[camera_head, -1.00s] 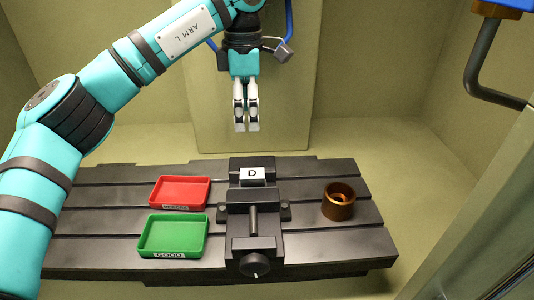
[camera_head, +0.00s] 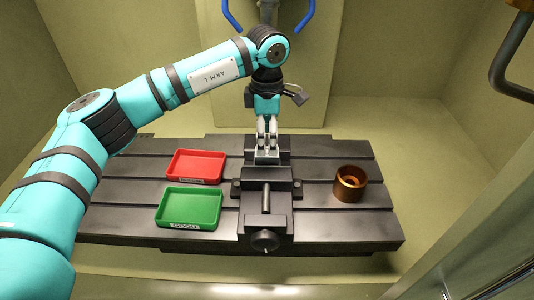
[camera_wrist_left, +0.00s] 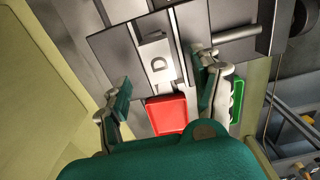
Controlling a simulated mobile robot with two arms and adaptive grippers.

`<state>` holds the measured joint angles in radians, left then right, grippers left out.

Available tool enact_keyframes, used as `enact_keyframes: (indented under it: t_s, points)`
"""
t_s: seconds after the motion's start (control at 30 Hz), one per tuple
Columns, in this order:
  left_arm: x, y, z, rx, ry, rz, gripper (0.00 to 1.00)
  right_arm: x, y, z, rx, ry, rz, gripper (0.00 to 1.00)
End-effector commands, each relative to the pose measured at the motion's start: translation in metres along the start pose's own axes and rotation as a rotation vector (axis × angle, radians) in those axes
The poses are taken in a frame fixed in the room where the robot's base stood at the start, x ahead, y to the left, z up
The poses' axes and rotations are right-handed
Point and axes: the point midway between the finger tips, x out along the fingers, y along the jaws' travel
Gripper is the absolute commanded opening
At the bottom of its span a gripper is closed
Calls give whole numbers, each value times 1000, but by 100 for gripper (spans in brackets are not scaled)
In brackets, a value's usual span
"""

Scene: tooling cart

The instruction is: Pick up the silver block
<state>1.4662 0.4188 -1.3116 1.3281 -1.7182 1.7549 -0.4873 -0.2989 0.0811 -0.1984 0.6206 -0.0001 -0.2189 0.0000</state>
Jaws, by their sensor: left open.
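The silver block sits between the jaws of the black vise (camera_head: 266,200). In the head view its top (camera_head: 266,157) shows just below my left gripper's fingertips, which partly cover it. In the left wrist view the silver block (camera_wrist_left: 157,66) shows a "D" on its face and lies between the open fingers. My left gripper (camera_head: 267,138) points down over the vise. Its two fingers are apart with nothing held, and they also show in the left wrist view (camera_wrist_left: 163,78). My right gripper is not in view.
A red tray (camera_head: 195,166) and a green tray (camera_head: 189,207) lie left of the vise on the slotted dark table (camera_head: 330,222). A copper-coloured cup (camera_head: 350,184) stands to the right. Walls enclose the table.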

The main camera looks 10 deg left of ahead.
Motion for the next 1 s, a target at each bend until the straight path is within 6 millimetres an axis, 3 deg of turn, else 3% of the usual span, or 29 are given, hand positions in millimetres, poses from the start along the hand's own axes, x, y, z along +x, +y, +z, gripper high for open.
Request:
enact_keyframes:
  t_s: [0.13,0.3,0.57,1.0]
  points:
    - [20,0,-2,0,3,-6,65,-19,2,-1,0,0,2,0]
    - [41,1,-1,1,2,-2,65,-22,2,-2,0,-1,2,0]
    - [45,1,-1,1,1,-1,65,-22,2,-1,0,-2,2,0]
    - [44,1,-1,0,1,0,8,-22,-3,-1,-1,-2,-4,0]
